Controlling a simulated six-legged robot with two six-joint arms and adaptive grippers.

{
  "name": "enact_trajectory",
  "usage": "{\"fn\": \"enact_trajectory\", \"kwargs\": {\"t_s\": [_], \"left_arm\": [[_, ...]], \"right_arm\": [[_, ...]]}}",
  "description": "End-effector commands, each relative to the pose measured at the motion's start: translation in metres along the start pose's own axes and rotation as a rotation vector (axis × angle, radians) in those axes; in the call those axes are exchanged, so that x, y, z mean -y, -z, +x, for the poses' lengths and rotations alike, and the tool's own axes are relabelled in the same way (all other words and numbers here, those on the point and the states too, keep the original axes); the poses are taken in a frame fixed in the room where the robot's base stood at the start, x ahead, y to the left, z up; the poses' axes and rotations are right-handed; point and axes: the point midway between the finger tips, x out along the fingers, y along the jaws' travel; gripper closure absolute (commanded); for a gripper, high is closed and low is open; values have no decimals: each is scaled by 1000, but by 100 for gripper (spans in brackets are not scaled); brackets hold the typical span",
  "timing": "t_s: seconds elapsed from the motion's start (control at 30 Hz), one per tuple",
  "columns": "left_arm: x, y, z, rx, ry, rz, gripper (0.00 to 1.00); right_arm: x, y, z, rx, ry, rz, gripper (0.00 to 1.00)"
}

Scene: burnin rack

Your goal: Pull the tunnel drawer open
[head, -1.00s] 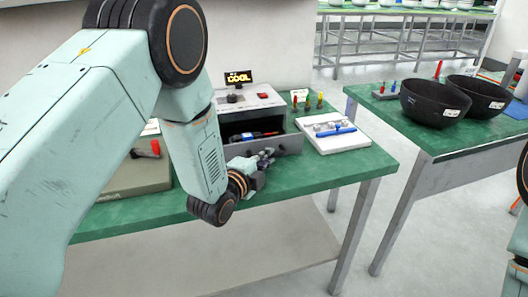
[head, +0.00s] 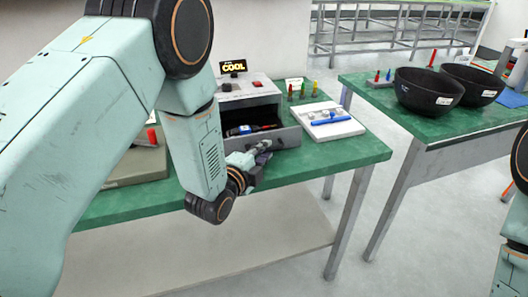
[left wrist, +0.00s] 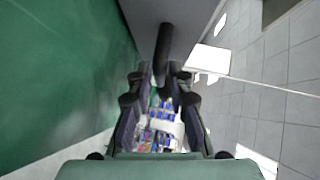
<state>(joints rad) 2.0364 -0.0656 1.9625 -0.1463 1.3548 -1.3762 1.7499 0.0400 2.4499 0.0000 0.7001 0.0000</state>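The tunnel drawer (head: 287,139) is a grey tray at the front of a grey box with a lit COOL display (head: 233,67). It stands partly out, and red, blue and dark items show inside. My left gripper (head: 262,147) is at the drawer's front. In the left wrist view its fingers (left wrist: 160,72) lie close on both sides of a dark bar, the drawer handle (left wrist: 164,42), and look shut on it. The exact contact is partly hidden. Only part of my right arm shows at the right edge; its gripper is out of view.
A white tray (head: 335,131) with a blue tool lies right of the drawer, and small coloured pieces (head: 303,90) stand behind it. A beige case (head: 137,167) lies left. Black bowls (head: 428,91) are on the second green table. A floor gap separates the tables.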

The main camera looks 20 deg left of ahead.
Motion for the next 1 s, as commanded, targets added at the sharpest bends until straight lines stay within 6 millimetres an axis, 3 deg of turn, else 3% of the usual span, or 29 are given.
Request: {"fn": "enact_trajectory", "kwargs": {"t_s": [0.13, 0.53, 1.0], "left_arm": [[0, 1, 0, -2, 0, 1, 66], [0, 1, -8, -3, -1, 1, 66], [-1, 1, -92, 0, -3, -1, 66]], "right_arm": [[0, 0, 0, 0, 0, 0, 100], [0, 0, 0, 0, 0, 0, 100], [0, 0, 0, 0, 0, 0, 100]]}}
